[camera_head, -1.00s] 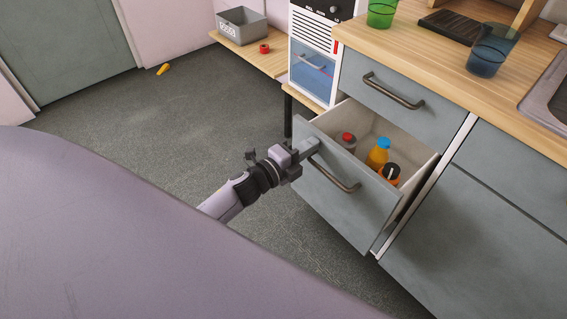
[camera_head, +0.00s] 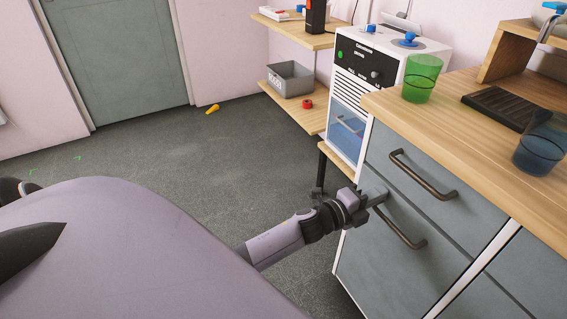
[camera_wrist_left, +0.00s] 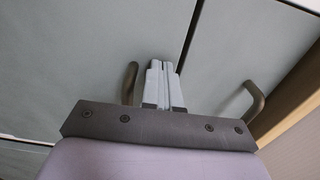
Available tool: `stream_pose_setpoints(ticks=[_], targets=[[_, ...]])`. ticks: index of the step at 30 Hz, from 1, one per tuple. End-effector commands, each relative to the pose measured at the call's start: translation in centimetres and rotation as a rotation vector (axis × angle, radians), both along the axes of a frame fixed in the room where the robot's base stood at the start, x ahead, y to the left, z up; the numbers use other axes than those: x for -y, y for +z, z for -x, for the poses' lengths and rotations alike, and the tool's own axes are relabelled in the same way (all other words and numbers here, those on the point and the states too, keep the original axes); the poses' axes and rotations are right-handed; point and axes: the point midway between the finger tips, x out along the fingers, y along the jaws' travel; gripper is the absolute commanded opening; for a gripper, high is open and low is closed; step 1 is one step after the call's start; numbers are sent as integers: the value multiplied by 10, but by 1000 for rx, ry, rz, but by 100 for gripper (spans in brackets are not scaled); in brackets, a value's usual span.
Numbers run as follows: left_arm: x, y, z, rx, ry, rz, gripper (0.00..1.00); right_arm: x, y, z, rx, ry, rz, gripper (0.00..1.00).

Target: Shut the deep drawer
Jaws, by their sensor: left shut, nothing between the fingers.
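The deep drawer (camera_head: 385,255) is the lower grey front in the cabinet, with a dark bar handle (camera_head: 404,232). Its front looks flush with the drawer above, and its inside is hidden. My left gripper (camera_head: 380,194) is shut and empty, its fingertips at the upper left of the deep drawer's front, by the handle's left end. In the left wrist view the shut fingers (camera_wrist_left: 164,72) point at the grey front (camera_wrist_left: 75,65), beside the handle (camera_wrist_left: 130,84). I cannot tell whether they touch it. My right gripper is not in view.
The upper drawer (camera_head: 425,190) is closed under the wooden counter (camera_head: 440,110). A green cup (camera_head: 421,80) and a blue cup (camera_head: 540,150) stand on the counter. A white appliance (camera_head: 375,70) and low shelves with a grey bin (camera_head: 291,80) stand to the left.

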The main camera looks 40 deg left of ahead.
Motion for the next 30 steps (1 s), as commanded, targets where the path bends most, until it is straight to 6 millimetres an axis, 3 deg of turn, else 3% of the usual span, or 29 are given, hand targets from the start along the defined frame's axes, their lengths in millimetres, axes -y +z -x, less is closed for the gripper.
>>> stream_pose_setpoints(ticks=[30], targets=[[-6, 2, -2, 3, 1, -2, 0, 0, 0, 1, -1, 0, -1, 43]])
